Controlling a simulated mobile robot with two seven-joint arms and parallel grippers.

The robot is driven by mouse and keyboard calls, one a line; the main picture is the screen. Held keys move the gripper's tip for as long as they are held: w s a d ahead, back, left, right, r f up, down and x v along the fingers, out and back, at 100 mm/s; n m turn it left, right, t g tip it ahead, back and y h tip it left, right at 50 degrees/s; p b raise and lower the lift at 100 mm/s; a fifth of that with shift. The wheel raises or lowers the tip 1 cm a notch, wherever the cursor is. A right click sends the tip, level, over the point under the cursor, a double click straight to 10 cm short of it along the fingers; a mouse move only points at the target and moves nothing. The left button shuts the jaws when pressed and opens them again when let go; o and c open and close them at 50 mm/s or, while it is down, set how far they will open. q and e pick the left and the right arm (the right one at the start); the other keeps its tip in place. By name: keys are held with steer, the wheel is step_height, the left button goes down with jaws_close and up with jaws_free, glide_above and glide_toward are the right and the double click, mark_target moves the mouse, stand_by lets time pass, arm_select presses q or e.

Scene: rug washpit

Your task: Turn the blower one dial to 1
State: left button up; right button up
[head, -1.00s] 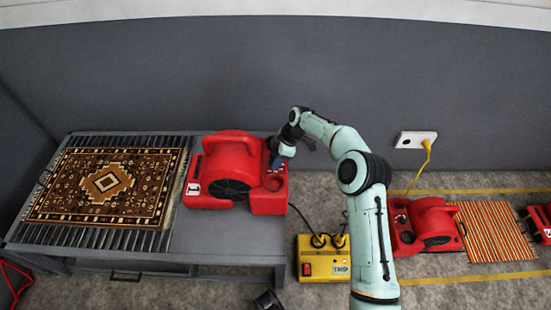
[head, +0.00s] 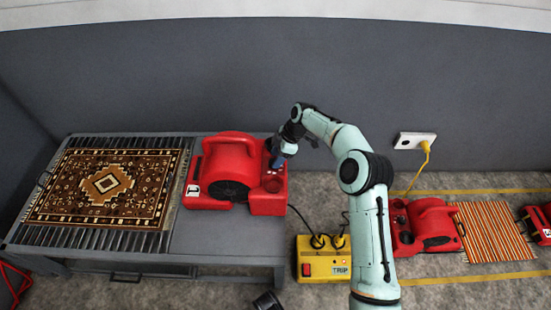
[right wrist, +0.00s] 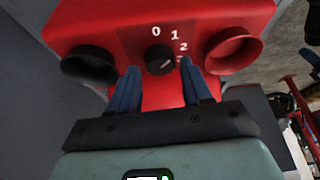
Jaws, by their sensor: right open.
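Blower one (head: 225,165) is the red blower marked 1, standing on the right part of the grey table. Its black dial (right wrist: 160,59) is on the end panel, with 0, 1, 2 and a partly covered 3 printed around its upper right. A light pointer mark shows on the dial's lower right; I cannot tell exactly which number it points to. My right gripper (right wrist: 161,86) is open, its blue fingertips apart, to either side just below the dial in the right wrist view. It also shows in the head view (head: 279,161) at the panel. My left gripper is out of view.
A patterned rug (head: 105,188) lies on the slatted table part. A yellow power box (head: 322,262) stands on the floor right of the table. Another red blower (head: 428,225) and a striped rug (head: 490,232) are farther right. A grey wall (head: 270,75) stands behind.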

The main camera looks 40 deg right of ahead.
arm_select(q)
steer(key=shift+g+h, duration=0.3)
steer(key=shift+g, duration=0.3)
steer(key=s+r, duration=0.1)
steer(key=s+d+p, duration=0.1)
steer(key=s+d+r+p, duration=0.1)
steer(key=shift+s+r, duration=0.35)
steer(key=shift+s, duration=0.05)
arm_select(e)
steer(key=v, duration=1.1)
steer(key=shift+r, duration=0.2)
steer(key=shift+s, duration=0.1)
